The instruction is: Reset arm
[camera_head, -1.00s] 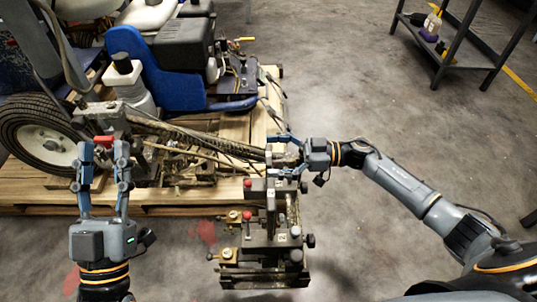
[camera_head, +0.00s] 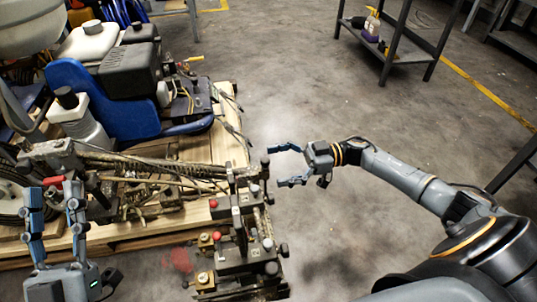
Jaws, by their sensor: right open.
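The line striper, with its blue seat-like cover (camera_head: 100,98) and black and white tanks, stands on a wooden pallet (camera_head: 130,232) at the left. A bracket assembly with red and black knobs (camera_head: 240,262) sticks out at its front. My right gripper (camera_head: 279,166) is open and empty, just right of the upright handle of this assembly, with a gap to it. My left gripper (camera_head: 54,195) is at the lower left, its fingers apart and pointing up, near a red lever (camera_head: 53,181) on the machine. I see nothing held between them.
A grey metal shelf cart (camera_head: 395,50) with a spray bottle (camera_head: 372,22) stands at the back right. Concrete floor (camera_head: 310,90) is clear between the pallet and the cart. A yellow line (camera_head: 485,90) runs along the floor at right.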

